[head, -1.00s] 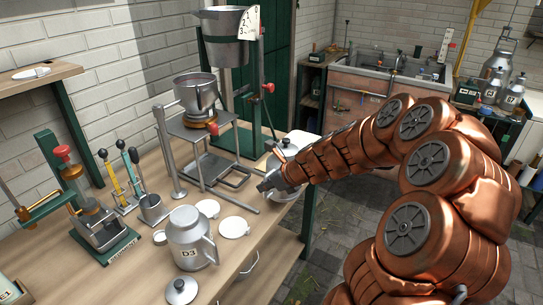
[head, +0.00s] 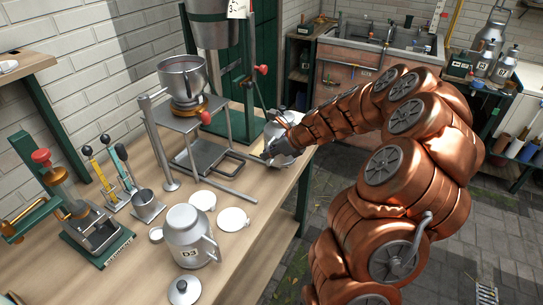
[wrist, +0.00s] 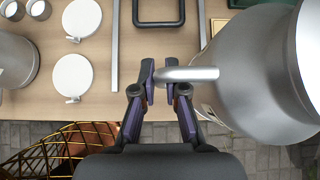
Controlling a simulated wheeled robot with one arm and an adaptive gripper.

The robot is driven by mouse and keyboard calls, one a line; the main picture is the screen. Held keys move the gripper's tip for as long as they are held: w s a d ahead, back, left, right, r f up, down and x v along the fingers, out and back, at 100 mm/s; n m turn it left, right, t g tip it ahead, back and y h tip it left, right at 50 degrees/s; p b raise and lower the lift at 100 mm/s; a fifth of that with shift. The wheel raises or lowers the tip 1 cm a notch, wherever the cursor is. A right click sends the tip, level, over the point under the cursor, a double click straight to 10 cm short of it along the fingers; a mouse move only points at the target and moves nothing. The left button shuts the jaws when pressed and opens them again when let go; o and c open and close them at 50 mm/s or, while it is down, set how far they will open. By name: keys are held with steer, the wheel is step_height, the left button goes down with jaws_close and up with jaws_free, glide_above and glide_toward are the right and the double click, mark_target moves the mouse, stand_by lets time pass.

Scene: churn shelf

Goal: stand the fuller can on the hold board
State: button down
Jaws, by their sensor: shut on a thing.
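My gripper (wrist: 150,85) is shut on the bar handle (wrist: 190,74) of a grey metal can (wrist: 250,70). The can's body fills the right of the wrist view, and part of a pale label shows at its side. In the head view my gripper (head: 268,152) and the held can (head: 284,132) are at the bench's right edge, partly hidden by my wrist. Another grey can (head: 190,237), marked D3, stands upright on the bench nearer the front. I cannot pick out the hold board for certain, or see how full either can is.
On the wooden bench (head: 150,215), a stand (head: 205,155) carries a pot (head: 182,78). White discs (head: 232,219), a loose lid (head: 184,290) and a green press (head: 95,235) lie around it. More cans (head: 502,68) stand at the far right. The paved floor right of the bench is open.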

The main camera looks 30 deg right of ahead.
steer(key=w+d+f+p, duration=0.3)
steer(key=w+f+p, duration=0.1)
steer(key=w, duration=0.6)
steer(key=shift+f, duration=0.15)
stand_by(0.6)
steer(key=c, duration=1.2)
jaws_free()
